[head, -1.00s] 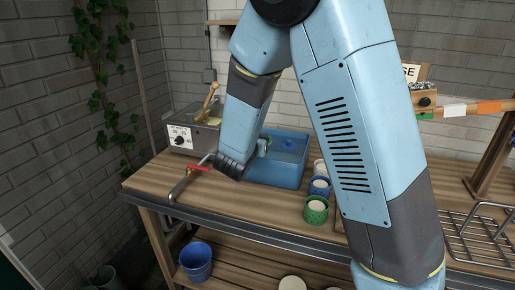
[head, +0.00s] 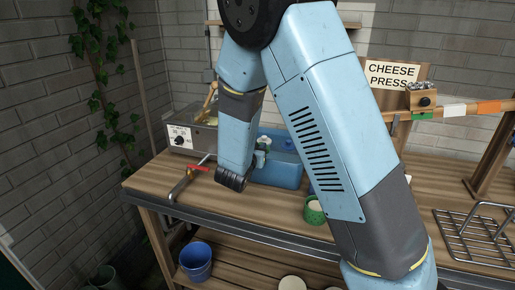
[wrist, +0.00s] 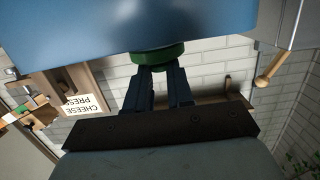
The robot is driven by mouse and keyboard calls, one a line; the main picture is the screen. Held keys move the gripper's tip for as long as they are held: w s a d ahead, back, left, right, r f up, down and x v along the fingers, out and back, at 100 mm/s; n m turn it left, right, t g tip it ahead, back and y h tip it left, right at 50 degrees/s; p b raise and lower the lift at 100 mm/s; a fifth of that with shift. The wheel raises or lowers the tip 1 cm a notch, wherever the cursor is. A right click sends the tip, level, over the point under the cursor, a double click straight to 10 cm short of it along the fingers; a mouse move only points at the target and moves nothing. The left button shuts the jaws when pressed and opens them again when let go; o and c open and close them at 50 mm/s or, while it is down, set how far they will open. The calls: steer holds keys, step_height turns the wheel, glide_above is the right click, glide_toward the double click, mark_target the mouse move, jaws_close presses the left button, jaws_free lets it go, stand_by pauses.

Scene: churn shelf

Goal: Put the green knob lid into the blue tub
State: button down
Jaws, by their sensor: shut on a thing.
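The blue tub (head: 278,174) stands on the wooden bench, partly hidden behind my arm in the head view. In the wrist view, which is upside down, its blurred blue wall (wrist: 190,22) fills the top of the picture. My gripper (wrist: 159,70) is shut on the green knob lid (wrist: 158,55), which sits at the fingertips. The tub's edge overlaps part of the lid, so the lid is close to the tub wall. I cannot tell whether it touches the tub.
A green pot (head: 314,213) stands on the bench right of the tub, partly behind my arm. A grey appliance (head: 187,138) stands at the back left, and a wire rack (head: 475,235) lies at right.

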steer(key=shift+f, duration=0.5)
steer(key=c, duration=1)
jaws_free()
steer(key=shift+r, duration=0.1)
